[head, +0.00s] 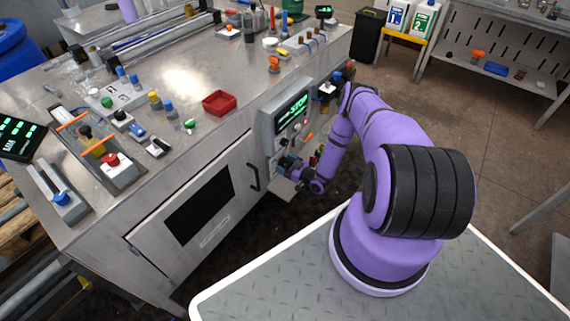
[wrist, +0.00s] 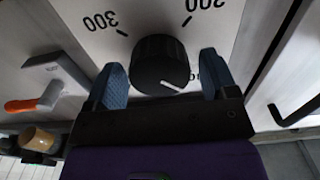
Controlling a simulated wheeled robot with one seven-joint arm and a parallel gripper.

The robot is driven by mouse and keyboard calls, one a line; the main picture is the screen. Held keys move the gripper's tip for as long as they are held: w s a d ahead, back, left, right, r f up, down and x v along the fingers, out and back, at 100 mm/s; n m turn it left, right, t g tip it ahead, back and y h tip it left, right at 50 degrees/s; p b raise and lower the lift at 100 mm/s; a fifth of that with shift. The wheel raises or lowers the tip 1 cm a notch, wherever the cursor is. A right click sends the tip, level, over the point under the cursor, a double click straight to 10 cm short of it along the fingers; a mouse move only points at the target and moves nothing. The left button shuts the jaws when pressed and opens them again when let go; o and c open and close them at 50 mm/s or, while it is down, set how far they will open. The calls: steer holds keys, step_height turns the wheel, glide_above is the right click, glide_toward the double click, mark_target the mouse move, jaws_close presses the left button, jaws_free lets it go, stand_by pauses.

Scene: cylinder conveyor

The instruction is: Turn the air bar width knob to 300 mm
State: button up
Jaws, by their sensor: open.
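The black round knob (wrist: 160,62) sits on a white dial plate (wrist: 155,14) in the wrist view. Its white pointer line is at the lower right of the knob, towards a partly hidden label ending in 00. The 300 mark (wrist: 102,21) is at the upper left and a 200 mark (wrist: 206,4) at the upper right. My gripper (wrist: 160,58) is open, with one blue finger on each side of the knob. I cannot tell whether the fingers touch it. In the head view my gripper (head: 287,172) is low at the cabinet's control panel, and hides the knob.
A panel with a green-lit display (head: 292,115) is above my gripper. A dark door handle (head: 253,177) is to its left. In the wrist view an orange-tipped lever (wrist: 38,100) is at left and a black hook-shaped handle (wrist: 295,110) at right. Open floor lies right of the cabinet.

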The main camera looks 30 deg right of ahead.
steer(key=shift+w+a, duration=0.1)
steer(key=shift+w, duration=0.1)
steer(key=c, duration=0.9)
